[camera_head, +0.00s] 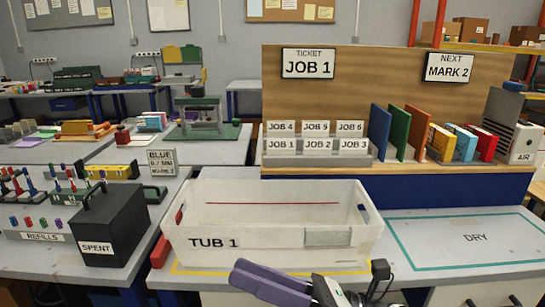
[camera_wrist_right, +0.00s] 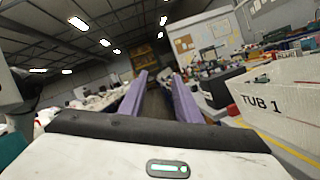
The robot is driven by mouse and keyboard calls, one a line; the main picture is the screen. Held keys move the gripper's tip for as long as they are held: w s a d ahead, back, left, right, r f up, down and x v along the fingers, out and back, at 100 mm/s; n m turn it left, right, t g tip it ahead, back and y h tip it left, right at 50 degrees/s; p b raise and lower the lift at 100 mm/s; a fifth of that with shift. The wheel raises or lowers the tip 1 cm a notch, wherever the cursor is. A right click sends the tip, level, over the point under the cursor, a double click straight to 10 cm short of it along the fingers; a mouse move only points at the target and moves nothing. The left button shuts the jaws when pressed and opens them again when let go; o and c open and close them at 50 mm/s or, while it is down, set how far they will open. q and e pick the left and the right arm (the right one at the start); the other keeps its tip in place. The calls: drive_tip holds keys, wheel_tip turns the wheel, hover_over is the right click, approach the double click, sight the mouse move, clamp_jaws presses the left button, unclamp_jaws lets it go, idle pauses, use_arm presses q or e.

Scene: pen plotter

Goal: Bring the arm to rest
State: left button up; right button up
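My right gripper (camera_head: 239,272) is low in the head view, in front of the tub, with its purple fingers pointing left. In the right wrist view its two fingers (camera_wrist_right: 160,77) stand apart with nothing between them, so it is open and empty. The white tub marked TUB 1 (camera_head: 211,242) stands on the bench behind the gripper. It also shows at the right of the right wrist view (camera_wrist_right: 285,95), apart from the fingers. My left gripper is in neither view.
A black SPENT box (camera_head: 112,222) stands left of the tub. The green-outlined DRY area (camera_head: 475,237) at right is clear. A rack of JOB cards (camera_head: 317,158) and coloured folders (camera_head: 400,132) stand behind. The JOB 1 ticket (camera_head: 308,63) hangs above.

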drive_tip(key=w+d+f+m+t+h, duration=0.2)
drive_tip(key=d+f+m+t+h, duration=0.6)
drive_tip(key=m, duration=0.7)
drive_tip(key=w+d+f+m+t+h, duration=0.1)
drive_tip(key=d+f+m+t+h, duration=0.35)
drive_tip(key=f+m, duration=0.8)
drive_tip(key=s+d+f+m+g+h, duration=0.3)
drive_tip(key=s+f+m+g, duration=0.1)
drive_tip(key=s+f+m, duration=0.4)
drive_tip(key=s+d+f+m+g+h, duration=0.3)
drive_tip(key=s+d+f+m+g, duration=0.1)
drive_tip(key=s+f+m, duration=0.4)
wheel_tip(320, 180, down, 3)
drive_tip(key=s, duration=0.2)
drive_tip(key=shift+s+d, duration=0.15)
drive_tip(key=shift+s, duration=0.15)
